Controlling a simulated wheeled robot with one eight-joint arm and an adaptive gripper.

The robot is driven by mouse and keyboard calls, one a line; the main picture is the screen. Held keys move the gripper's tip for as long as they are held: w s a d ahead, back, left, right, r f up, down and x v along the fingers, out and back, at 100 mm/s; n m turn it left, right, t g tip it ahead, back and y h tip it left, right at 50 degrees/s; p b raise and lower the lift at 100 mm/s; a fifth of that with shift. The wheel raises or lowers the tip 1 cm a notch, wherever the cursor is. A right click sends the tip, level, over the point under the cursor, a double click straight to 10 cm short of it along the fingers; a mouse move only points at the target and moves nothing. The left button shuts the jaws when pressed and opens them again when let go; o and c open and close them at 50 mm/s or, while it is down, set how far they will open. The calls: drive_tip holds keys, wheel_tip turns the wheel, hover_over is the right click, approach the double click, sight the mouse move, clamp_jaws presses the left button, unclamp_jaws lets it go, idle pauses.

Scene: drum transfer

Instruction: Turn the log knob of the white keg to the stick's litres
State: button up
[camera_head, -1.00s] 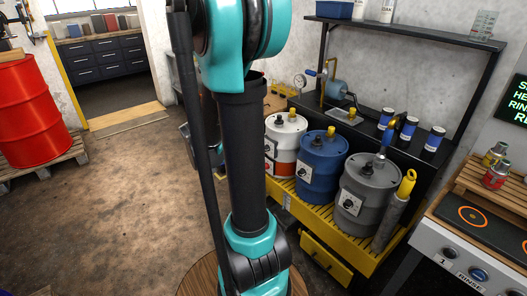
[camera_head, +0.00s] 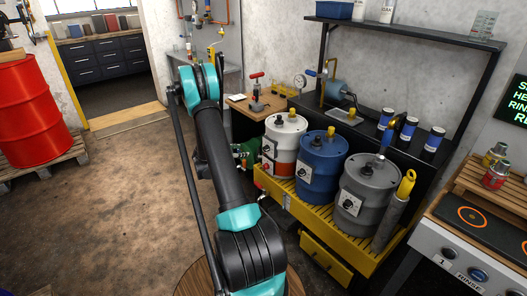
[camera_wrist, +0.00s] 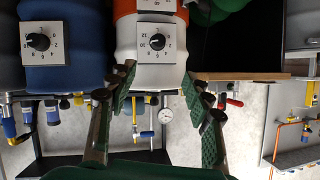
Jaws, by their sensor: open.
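The white keg (camera_head: 285,138) with an orange-red band stands at the left end of the row of kegs. In the wrist view, which looks upside down, its white wall (camera_wrist: 157,74) carries a square dial plate with a black log knob (camera_wrist: 156,41). Numbers such as 10 and 12 show, but the exact pointer setting is too small to read. A second dial plate (camera_wrist: 157,4) is cut off at the top edge. My gripper (camera_wrist: 163,80) is open and empty, its green-padded fingers apart in front of the white keg. I cannot make out a measuring stick.
A blue keg (camera_head: 321,170) with its own knob (camera_wrist: 38,41) stands beside the white one, then a grey keg (camera_head: 362,200). They stand on a yellow grated stand (camera_head: 305,212). A black bench (camera_head: 410,148) with blue-and-white cans is behind. A wooden-topped table (camera_head: 250,102) stands left.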

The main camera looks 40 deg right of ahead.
sight(264, 150)
drive_tip(key=shift+m+h, duration=0.3)
drive_tip(key=shift+m, duration=0.2)
drive_tip(key=x, duration=1.3)
drive_tip(key=f+x, duration=0.1)
drive_tip(key=x, duration=0.5)
drive_tip(key=shift+d+f, duration=0.15)
drive_tip(key=shift+f, duration=0.1)
drive_tip(key=c, duration=1.2)
